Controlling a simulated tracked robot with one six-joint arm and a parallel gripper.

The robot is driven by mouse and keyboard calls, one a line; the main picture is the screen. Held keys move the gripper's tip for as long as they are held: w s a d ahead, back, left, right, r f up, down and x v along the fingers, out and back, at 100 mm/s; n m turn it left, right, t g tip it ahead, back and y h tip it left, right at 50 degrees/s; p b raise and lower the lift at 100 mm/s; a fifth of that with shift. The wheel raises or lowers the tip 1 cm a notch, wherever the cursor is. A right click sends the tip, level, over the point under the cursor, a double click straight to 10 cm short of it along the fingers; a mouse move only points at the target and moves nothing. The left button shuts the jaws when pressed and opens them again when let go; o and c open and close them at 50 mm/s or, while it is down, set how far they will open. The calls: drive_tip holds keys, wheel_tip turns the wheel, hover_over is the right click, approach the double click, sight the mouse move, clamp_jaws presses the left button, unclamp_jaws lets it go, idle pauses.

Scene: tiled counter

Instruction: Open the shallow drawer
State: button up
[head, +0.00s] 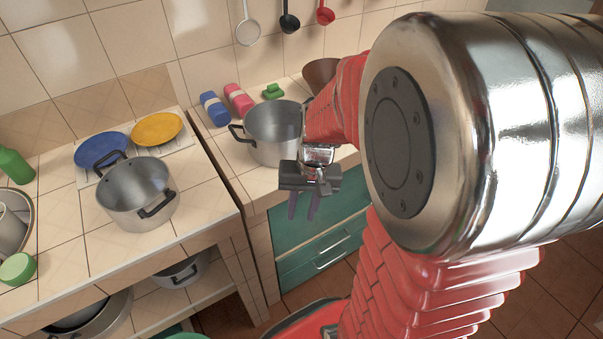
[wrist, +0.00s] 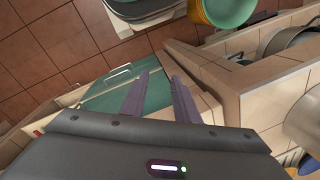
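Green drawer fronts (head: 335,222) with thin silver handles (head: 331,260) are set in the tiled counter. They look closed in the head view; I cannot tell for certain which one is the shallow drawer. In the wrist view a green front (wrist: 112,98) and a silver handle (wrist: 118,73) show to the left of the fingers. My gripper (head: 302,207) points down, with its fingertips over the upper left part of the green fronts in the picture. Its two fingers (wrist: 160,82) are apart with nothing between them, and no contact with a handle shows. My arm hides the right side of the fronts.
A pot (head: 275,130), blue (head: 214,108) and pink items stand on the counter above the drawers. The left counter holds another pot (head: 137,205), a blue plate (head: 101,150) and a yellow plate (head: 155,129). Its tiled edge (head: 215,228) lies left of my gripper.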

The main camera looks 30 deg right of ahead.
drive_tip(key=w+d+f+m+y, duration=0.1)
drive_tip(key=w+d+f+m, duration=0.2)
drive_tip(key=f, duration=0.5)
drive_tip(key=w+d+f+m+y, duration=0.1)
drive_tip(key=w+d+f+m, duration=0.1)
drive_tip(key=d+f, duration=0.45)
drive_tip(key=m+t+h, duration=0.2)
drive_tip(key=m+h, duration=0.2)
drive_tip(key=m, duration=0.3)
hover_over(338, 243)
drive_tip(key=s, duration=0.3)
drive_tip(key=s+f+x, duration=0.1)
drive_tip(key=s+x, duration=0.1)
drive_tip(key=x, duration=0.9)
drive_tip(key=s+a+x, duration=0.1)
drive_tip(key=s+x, duration=0.2)
drive_tip(key=x, duration=0.8)
drive_tip(key=shift+d, duration=0.15)
drive_tip(key=shift+f, duration=0.1)
drive_tip(key=shift+a+x, duration=0.1)
drive_tip(key=shift+x, duration=3.3)
drive_tip(key=shift+a+x, duration=0.15)
drive_tip(key=shift+x, duration=3.25)
drive_tip(key=shift+s, duration=0.15)
clamp_jaws()
